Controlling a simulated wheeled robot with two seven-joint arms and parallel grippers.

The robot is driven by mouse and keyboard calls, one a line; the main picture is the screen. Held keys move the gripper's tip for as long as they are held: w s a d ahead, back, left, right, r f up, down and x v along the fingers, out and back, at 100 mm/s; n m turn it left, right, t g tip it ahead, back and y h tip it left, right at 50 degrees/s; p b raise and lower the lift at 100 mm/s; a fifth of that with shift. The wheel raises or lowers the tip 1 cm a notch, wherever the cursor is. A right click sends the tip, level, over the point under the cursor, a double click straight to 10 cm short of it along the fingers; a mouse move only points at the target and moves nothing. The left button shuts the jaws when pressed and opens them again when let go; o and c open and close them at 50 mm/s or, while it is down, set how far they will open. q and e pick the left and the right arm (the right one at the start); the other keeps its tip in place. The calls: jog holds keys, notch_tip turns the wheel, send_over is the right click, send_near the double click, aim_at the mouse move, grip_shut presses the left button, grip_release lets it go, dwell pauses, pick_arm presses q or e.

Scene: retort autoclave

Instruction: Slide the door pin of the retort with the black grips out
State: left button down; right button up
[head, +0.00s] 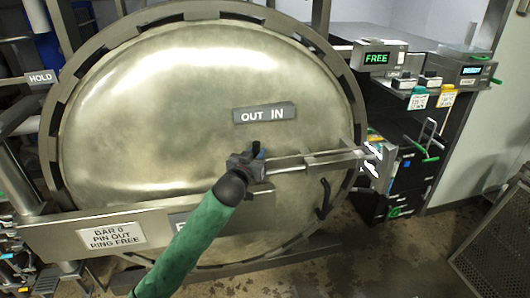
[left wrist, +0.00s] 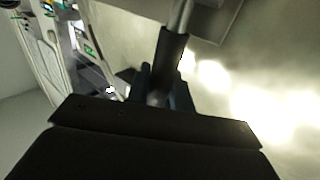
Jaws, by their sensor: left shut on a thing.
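The retort's big round metal door (head: 150,100) fills the middle of the head view and looks closed. The door pin (head: 290,163) is a metal rod lying across the door's right half, below the "OUT IN" label (head: 265,113). Its right part runs into a bracket (head: 338,156) by the rim. My left gripper (head: 256,163) is at the pin's left end, shut on its black grip, which it mostly hides. In the left wrist view the black grip (left wrist: 171,52) stands between the fingers (left wrist: 162,88), with the metal rod beyond. My right gripper is not in view.
A curved black handle (head: 323,198) sticks out below the pin. A sign reading "BAR 0 PIN OUT RING FREE" (head: 112,235) is on the lower left bar. A shelf unit with a "FREE" display (head: 376,58) stands at right. A mesh panel (head: 500,240) stands at lower right.

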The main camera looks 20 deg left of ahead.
pick_arm(q)
jog(key=c, duration=1.3)
grip_release()
jog(key=shift+a+f, duration=0.1)
jog(key=shift+a, duration=0.1)
jog(key=shift+s, duration=0.35)
jog(key=shift+s+b, duration=1.55)
jog(key=shift+s, duration=2.15)
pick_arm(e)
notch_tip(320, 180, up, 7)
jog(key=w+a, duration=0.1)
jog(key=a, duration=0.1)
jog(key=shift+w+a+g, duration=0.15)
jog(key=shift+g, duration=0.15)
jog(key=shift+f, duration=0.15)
